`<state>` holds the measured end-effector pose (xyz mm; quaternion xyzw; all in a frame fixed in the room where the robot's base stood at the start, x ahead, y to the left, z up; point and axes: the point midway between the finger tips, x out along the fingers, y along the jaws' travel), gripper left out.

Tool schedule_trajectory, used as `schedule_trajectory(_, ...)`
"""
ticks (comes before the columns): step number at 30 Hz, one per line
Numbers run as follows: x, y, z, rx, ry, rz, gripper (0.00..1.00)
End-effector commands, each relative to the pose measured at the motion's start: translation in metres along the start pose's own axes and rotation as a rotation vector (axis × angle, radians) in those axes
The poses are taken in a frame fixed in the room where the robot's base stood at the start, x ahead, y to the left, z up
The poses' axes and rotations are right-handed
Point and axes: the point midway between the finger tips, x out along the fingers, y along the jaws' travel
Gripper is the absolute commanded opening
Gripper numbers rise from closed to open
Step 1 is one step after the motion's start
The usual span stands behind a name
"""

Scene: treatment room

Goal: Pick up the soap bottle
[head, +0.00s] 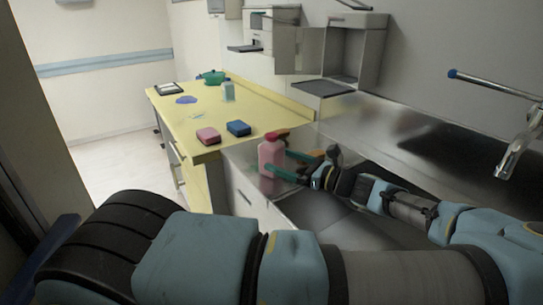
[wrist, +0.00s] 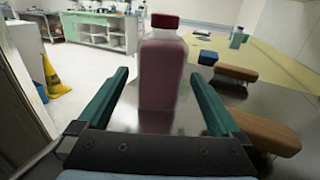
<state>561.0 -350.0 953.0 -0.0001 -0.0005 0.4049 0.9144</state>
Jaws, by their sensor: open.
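The soap bottle, a pink bottle with a red cap (head: 270,158), stands upright on the metal counter near its front left corner. In the wrist view the bottle (wrist: 163,65) stands upright, roughly centred between the two green fingers. My gripper (wrist: 159,76) is open, with one finger on each side of the bottle and a visible gap to both. In the head view my gripper (head: 284,164) reaches the bottle from the right. The lower part of the bottle is partly hidden by a finger in the head view.
Brown-orange blocks (wrist: 265,135) lie right of my gripper on the metal counter. A pink sponge (head: 208,136) and a blue sponge (head: 239,128) lie on the yellow counter (head: 205,115) behind. A pale bottle (head: 228,92) stands further back. A tap (head: 520,145) is at right.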

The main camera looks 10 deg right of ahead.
Motion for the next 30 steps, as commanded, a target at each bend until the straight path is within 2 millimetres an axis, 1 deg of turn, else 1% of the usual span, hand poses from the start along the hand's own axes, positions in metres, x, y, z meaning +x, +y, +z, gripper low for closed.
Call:
schedule_trajectory(1,0.008,0.000,0.003,0.001,-0.002,0.002,1.00)
schedule_trajectory(3,0.014,0.000,0.002,0.001,-0.001,0.000,1.00)
schedule_trajectory(8,0.024,0.000,0.003,0.001,0.000,0.001,1.00)
schedule_trajectory(13,0.049,0.000,0.007,0.003,-0.004,0.002,1.00)
schedule_trajectory(15,0.058,0.000,0.006,0.001,-0.002,0.001,1.00)
schedule_trajectory(18,0.068,0.000,0.004,0.001,-0.001,0.000,1.00)
schedule_trajectory(21,0.071,0.000,0.002,0.000,0.000,-0.001,1.00)
schedule_trajectory(26,0.071,-0.001,0.001,0.000,0.001,-0.001,1.00)
schedule_trajectory(27,0.071,-0.001,0.001,0.000,0.001,-0.001,0.99)
schedule_trajectory(30,0.071,-0.001,0.001,0.000,0.001,-0.001,0.88)
